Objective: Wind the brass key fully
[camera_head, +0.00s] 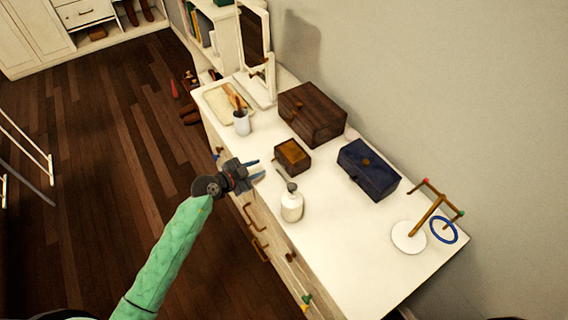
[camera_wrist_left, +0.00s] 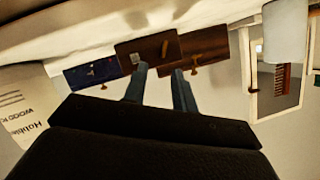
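A small wooden box (camera_head: 292,156) with a dark front sits near the middle of the white dresser top. It also shows upside down in the left wrist view (camera_wrist_left: 148,50), with a pale square spot and an orange-brown bar on its face. I cannot clearly make out which part is the brass key. My left gripper (camera_head: 256,169) is over the dresser's front edge, left of the small box and apart from it. Its blue fingers are spread and empty, and they point toward the box in the left wrist view (camera_wrist_left: 158,82). My right gripper is not in view.
A dark brown box (camera_head: 315,112), a blue box (camera_head: 367,170), a white cup (camera_head: 241,123), a mirror (camera_head: 256,50) and a stand with a blue ring (camera_head: 430,213) surround the small box.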

